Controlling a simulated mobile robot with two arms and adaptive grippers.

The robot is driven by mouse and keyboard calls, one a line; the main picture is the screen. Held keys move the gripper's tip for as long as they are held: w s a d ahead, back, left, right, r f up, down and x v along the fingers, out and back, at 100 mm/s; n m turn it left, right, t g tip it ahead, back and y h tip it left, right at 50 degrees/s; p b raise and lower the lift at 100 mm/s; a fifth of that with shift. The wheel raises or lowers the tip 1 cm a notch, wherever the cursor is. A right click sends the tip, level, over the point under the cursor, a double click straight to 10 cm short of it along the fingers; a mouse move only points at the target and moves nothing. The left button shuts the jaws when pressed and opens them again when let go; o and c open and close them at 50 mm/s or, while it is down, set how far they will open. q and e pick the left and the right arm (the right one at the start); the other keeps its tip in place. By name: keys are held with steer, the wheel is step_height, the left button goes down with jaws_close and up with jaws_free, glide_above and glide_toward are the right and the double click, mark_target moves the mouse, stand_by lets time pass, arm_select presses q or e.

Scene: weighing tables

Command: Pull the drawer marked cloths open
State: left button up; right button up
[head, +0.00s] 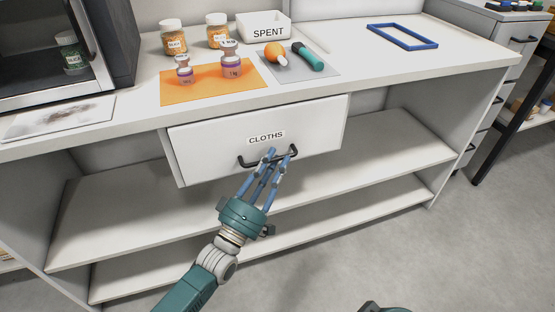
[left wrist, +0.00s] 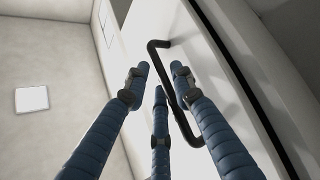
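The white drawer marked CLOTHS (head: 205,150) is under the table top, and its front stands a little forward of the table edge. Its black bar handle (head: 246,162) is below the label, and it also shows in the left wrist view (left wrist: 187,128). My left gripper (head: 273,154) is at the handle, with its blue fingers reaching up to it. In the left wrist view its fingers (left wrist: 160,78) are spread on both sides of the bar, with gaps still showing between them.
The table top holds an orange mat (head: 200,92) with weights, jars, a white SPENT box (head: 264,32), a grey mat (head: 320,68) with tools, and a blue frame (head: 402,36). A microwave-like appliance (head: 45,85) stands at left. Open shelves (head: 130,215) lie below; the floor in front is clear.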

arm_select(q)
steer(key=shift+w+d+r, duration=0.25)
steer(key=shift+w+d, duration=0.1)
steer(key=shift+w, duration=0.2)
jaws_close()
steer(key=shift+s, duration=0.1)
